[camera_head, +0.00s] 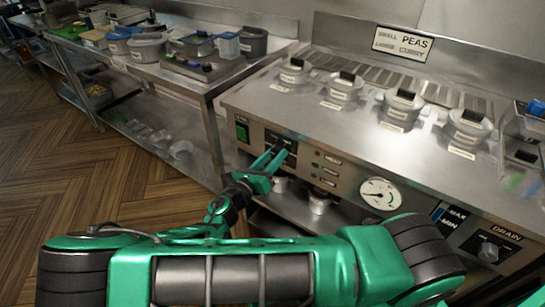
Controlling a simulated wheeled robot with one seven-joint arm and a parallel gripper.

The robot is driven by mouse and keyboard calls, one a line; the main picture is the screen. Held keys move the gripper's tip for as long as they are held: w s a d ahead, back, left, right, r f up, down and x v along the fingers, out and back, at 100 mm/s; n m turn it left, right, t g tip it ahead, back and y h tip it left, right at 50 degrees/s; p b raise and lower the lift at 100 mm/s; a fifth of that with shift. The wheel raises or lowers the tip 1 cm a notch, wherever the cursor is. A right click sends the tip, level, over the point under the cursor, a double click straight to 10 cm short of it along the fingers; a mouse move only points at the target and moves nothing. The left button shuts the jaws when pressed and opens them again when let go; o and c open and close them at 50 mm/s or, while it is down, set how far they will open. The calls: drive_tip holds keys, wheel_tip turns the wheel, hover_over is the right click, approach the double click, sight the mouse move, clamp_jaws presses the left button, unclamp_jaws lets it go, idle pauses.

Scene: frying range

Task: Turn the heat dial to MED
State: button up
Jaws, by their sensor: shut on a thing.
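The front control panel of the steel frying range (345,172) runs across the right half of the view. My gripper (281,154) reaches to its left part and is shut on the heat dial, in front of a dark label plate (283,141). The fingers cover the dial, so its pointer and the MED mark cannot be read.
A round gauge (380,193) and a drain knob (488,250) are further right on the panel. A green switch (241,132) is left of my gripper. Several lidded pots (345,88) stand on top. A steel table (150,70) with tubs is left; the wooden floor is clear.

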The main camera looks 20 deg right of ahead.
drive_tip(key=m, duration=0.6)
drive_tip(key=shift+w+a+f, duration=0.15)
drive_tip(key=shift+a+f, duration=0.05)
drive_tip(key=shift+a, duration=0.05)
drive_tip(key=m, duration=0.5)
drive_tip(key=shift+m, duration=0.4)
drive_tip(key=m, duration=0.5)
drive_tip(key=shift+m, duration=0.3)
drive_tip(key=m, duration=0.6)
drive_tip(key=shift+m+h, duration=0.3)
drive_tip(key=o, duration=1)
drive_tip(key=shift+o, duration=0.2)
drive_tip(key=v, duration=1)
drive_tip(key=shift+a, duration=0.35)
